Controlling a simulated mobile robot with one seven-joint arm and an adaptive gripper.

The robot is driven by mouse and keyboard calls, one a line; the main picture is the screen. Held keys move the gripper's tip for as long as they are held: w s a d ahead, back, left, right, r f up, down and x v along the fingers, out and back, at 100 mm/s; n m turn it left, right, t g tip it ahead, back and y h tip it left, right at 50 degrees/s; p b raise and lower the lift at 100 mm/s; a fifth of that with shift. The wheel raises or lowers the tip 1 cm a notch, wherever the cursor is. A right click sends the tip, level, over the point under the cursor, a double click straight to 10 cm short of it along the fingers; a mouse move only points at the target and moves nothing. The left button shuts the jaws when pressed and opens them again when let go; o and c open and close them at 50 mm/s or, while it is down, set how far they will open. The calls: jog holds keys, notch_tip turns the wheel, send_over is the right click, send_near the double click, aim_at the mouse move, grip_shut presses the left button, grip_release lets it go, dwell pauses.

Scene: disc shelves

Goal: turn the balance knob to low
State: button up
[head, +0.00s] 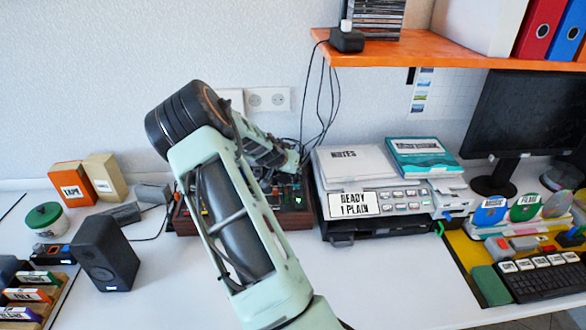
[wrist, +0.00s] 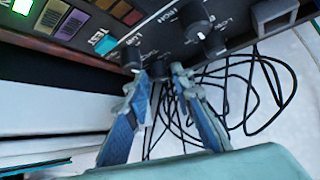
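A dark control panel with black knobs fills the top of the wrist view. One black knob (wrist: 160,70) sits low on the panel, between my gripper's (wrist: 161,75) two fingertips. The fingers are apart, one on each side of it; I cannot tell whether they touch it. Other black knobs are to the left (wrist: 132,58) and upper right (wrist: 195,20). The small white lettering is too blurred to tell which knob is the balance knob. In the head view the panel's dark red case (head: 293,220) shows behind my arm, which hides most of it.
A teal TEST button (wrist: 105,44) and coloured panels are left of the knobs. Loose black cables (wrist: 255,85) lie beyond the panel. In the head view a printer (head: 375,205) stands right of the case and a black speaker (head: 104,252) to the left.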

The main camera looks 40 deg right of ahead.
jog(key=shift+d+f, duration=0.1)
jog(key=shift+c, duration=0.2)
grip_shut()
jog(key=shift+d+n+t+y+b, duration=0.1)
jog(key=shift+n+t+y+b, duration=0.2)
jog(key=shift+n+b, duration=0.1)
jog(key=shift+s+n, duration=0.1)
jog(key=shift+n, duration=0.4)
jog(key=shift+s+d+n+t+y, duration=0.1)
jog(key=shift+d+n+t+y, duration=0.05)
jog(key=shift+n+t+y, duration=0.55)
jog(key=n+p, duration=0.1)
jog(key=n+t+y+p, duration=0.1)
jog(key=n+p, duration=0.1)
jog(key=shift+d+r+y, duration=0.1)
jog(key=shift+r+y, duration=0.15)
jog(key=shift+y, duration=0.05)
jog(key=shift+n+p, duration=0.3)
jog(key=shift+p, duration=0.5)
jog(key=shift+f+n+t+y+p, duration=0.3)
jog(key=shift+n+y+p, duration=0.1)
jog(key=shift+y+p, duration=0.15)
